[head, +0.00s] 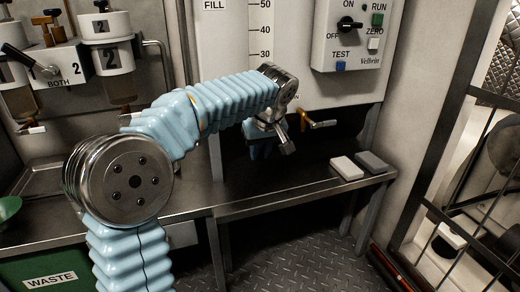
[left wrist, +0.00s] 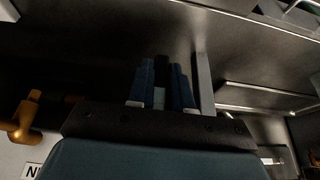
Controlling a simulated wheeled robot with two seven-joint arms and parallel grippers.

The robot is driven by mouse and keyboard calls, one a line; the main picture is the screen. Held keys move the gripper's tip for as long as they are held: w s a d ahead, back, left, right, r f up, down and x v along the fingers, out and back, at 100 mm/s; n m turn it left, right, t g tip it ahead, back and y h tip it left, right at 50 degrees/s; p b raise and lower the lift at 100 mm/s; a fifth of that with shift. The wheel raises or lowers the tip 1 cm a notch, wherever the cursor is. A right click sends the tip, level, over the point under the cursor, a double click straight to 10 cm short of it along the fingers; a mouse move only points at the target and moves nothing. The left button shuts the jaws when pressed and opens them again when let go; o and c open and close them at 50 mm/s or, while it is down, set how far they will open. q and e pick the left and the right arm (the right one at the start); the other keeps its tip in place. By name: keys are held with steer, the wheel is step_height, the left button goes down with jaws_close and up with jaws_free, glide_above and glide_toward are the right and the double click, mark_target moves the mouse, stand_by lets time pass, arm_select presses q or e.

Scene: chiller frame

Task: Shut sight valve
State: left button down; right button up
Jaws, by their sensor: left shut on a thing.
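My left gripper (head: 262,150) is at the foot of the white scale panel (head: 288,55), below its FILL scale, mostly behind my wrist. In the left wrist view its two blue fingers (left wrist: 160,88) are close together, shut on a narrow thing between them. This appears to be the sight valve's handle, but it is nearly all hidden, so its angle cannot be told. A brass valve with a lever (head: 318,124) sticks out just right of my wrist, apart from it. A brass fitting (left wrist: 22,118) shows at the left of the wrist view. My right gripper is not in view.
A steel shelf (head: 290,193) runs below, with a white block (head: 346,168) and a grey block (head: 371,162) at its right end. A control box (head: 352,35) hangs above right. A barred frame (head: 455,150) stands at right. Tanks (head: 108,55) stand at left.

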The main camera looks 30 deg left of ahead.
arm_select(q)
steer(key=shift+r+y+p, duration=0.2)
steer(key=shift+y+p, duration=0.1)
steer(key=shift+p, duration=0.3)
steer(key=shift+s+a+r+m+g+y+p, duration=0.4)
steer(key=shift+m+g+y+p, duration=0.4)
steer(key=shift+g+y+p, duration=1.7)
steer(key=shift+s+a+r+m+g+y+p, duration=0.25)
steer(key=shift+r+m+g+y+p, duration=0.4)
steer(key=shift+g+y+p, duration=1.85)
steer(key=shift+s+a+r+m+g+y+p, duration=0.5)
steer(key=shift+m+y+p, duration=0.65)
steer(key=shift+p, duration=2.75)
steer(key=shift+w+d+f+y, duration=0.1)
steer(key=shift+d+f+y, duration=0.05)
steer(key=shift+d+y, duration=0.1)
steer(key=c, duration=1.1)
jaws_free()
steer(key=b+v, duration=0.1)
steer(key=v, duration=1.2)
steer(key=shift+w+d+f, duration=0.15)
steer(key=shift+w+d, duration=0.1)
steer(key=shift+d, duration=0.05)
